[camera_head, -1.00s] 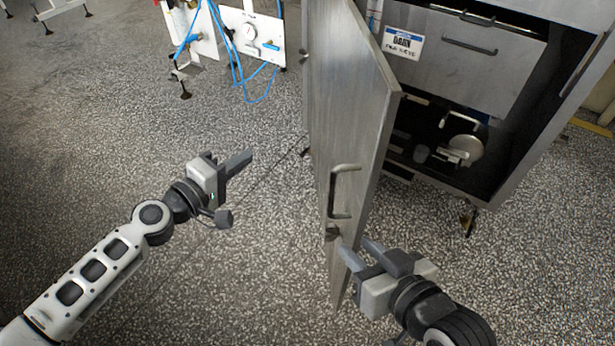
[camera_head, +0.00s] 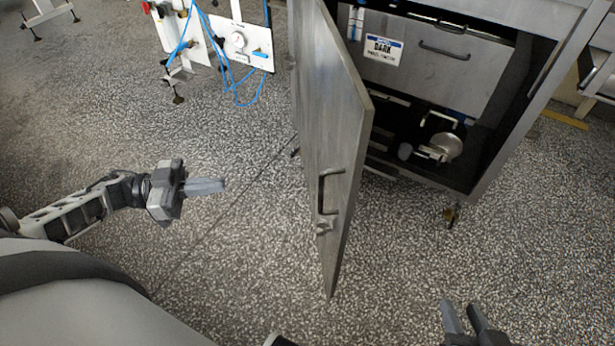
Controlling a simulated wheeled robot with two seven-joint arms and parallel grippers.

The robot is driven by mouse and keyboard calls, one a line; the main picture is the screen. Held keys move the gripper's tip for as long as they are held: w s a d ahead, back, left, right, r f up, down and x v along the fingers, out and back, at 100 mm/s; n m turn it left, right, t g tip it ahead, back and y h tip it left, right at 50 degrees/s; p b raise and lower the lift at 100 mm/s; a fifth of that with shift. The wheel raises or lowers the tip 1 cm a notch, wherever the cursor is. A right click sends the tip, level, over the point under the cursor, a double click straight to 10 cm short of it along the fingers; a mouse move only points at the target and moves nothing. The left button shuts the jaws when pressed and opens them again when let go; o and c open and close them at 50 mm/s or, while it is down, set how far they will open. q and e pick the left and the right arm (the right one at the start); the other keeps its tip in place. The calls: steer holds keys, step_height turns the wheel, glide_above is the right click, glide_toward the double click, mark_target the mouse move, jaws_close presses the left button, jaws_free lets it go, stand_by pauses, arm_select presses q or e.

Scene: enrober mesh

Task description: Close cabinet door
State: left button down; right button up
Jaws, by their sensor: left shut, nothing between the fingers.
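The cabinet door (camera_head: 325,130) is a grey metal panel standing wide open, its edge pointing toward me. Its bar handle (camera_head: 324,193) is on the near part of the door, with a small latch (camera_head: 323,228) below it. The cabinet (camera_head: 510,140) is open behind and to the right of the door. My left gripper (camera_head: 222,185) is shut and empty, to the left of the door and apart from it. My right gripper (camera_head: 464,318) shows at the bottom right edge, fingers apart with nothing between them, clear of the door. Most of the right arm is out of view.
Inside the cabinet are a drawer-like panel with a handle (camera_head: 458,50), a label (camera_head: 383,48) and a round metal fitting (camera_head: 446,147). A white panel with a gauge and blue hoses (camera_head: 238,42) stands behind left. The speckled floor around the door is clear.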

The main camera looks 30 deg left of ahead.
arm_select(q)
steer(key=x, duration=1.4)
steer(key=shift+s+d+f+g, duration=0.25)
steer(key=shift+s+f+g, duration=0.05)
steer(key=shift+s, duration=0.05)
steer(key=shift+d, duration=0.1)
